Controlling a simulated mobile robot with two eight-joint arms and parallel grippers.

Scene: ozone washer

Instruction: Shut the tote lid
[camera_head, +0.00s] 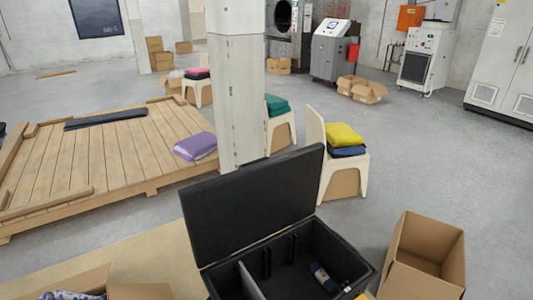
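A black tote (322,237) stands open at the bottom centre. Its lid (250,197) is raised, tilted back to the left, with its inner face showing. Inside the tote are dividers and a dark bottle-like item (324,277) with a pale band near the front right. The tote's near edge is cut off by the bottom of the picture. Neither of my grippers is in view.
An open cardboard box (435,246) stands just right of the tote. Another open box (140,291) is at the bottom left. A pillar (237,100) and a chair (327,187) with folded cloth (343,136) stand behind the lid.

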